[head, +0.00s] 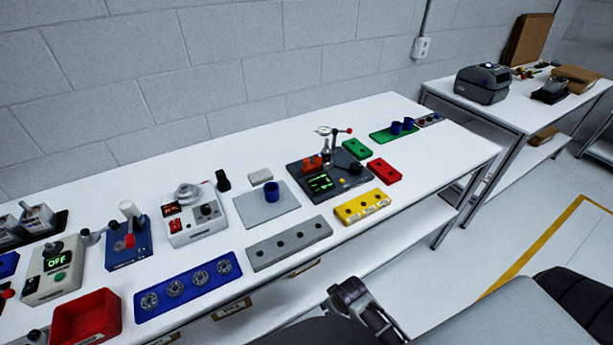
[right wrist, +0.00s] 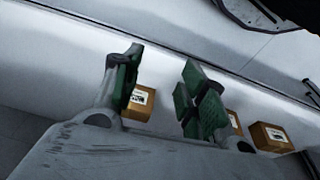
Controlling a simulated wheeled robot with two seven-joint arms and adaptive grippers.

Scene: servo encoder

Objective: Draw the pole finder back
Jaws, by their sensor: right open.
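I cannot tell for sure which item is the pole finder. A dark station (head: 328,178) with a green lit display, an orange block and an upright dial gauge (head: 326,132) stands on the bench. A small black upright piece (head: 223,180) stands left of it, by a white device (head: 193,216). My right gripper (head: 352,297) is low in front of the bench's front edge, apart from all of these. In the right wrist view its green-padded fingers (right wrist: 163,88) are spread with nothing between them. My left gripper is out of view.
The white bench (head: 420,165) also holds a blue tray (head: 188,284), a grey holed block (head: 288,243), a yellow block (head: 362,206), and a red bin (head: 85,318). Boxes (right wrist: 271,137) sit on the lower shelf. A side table with a printer (head: 482,84) stands beyond.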

